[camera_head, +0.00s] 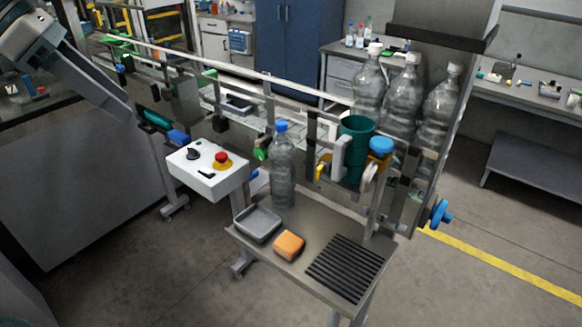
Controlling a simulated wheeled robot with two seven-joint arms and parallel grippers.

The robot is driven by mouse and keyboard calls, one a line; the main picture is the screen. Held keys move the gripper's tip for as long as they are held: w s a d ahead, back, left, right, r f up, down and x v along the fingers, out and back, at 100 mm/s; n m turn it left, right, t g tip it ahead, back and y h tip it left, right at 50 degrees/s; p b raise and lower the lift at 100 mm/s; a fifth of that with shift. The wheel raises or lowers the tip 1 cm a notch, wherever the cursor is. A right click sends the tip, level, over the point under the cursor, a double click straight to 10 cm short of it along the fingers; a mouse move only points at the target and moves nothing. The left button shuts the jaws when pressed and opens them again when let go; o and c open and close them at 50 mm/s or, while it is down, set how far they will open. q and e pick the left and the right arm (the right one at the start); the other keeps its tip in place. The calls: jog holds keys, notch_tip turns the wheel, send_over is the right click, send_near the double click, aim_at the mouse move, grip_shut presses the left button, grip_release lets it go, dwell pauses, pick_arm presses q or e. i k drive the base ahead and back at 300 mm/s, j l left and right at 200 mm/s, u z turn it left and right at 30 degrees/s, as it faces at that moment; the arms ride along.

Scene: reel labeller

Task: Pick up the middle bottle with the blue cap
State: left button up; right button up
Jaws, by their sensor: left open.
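My left gripper (104,92) is at the upper left, far from the blue-capped bottle. It is open and nothing shows between its fingers. My right gripper is not in view.
A white control box (207,170) with a red button is left of the bottle. A grey tray (258,223), an orange block (289,244) and a black ribbed mat (346,268) lie on the side table.

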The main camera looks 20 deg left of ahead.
aim_at(281, 152)
jog(key=i+l, duration=0.2)
jog(key=i, duration=0.3)
jog(key=i+l, duration=0.2)
jog(key=i, duration=0.25)
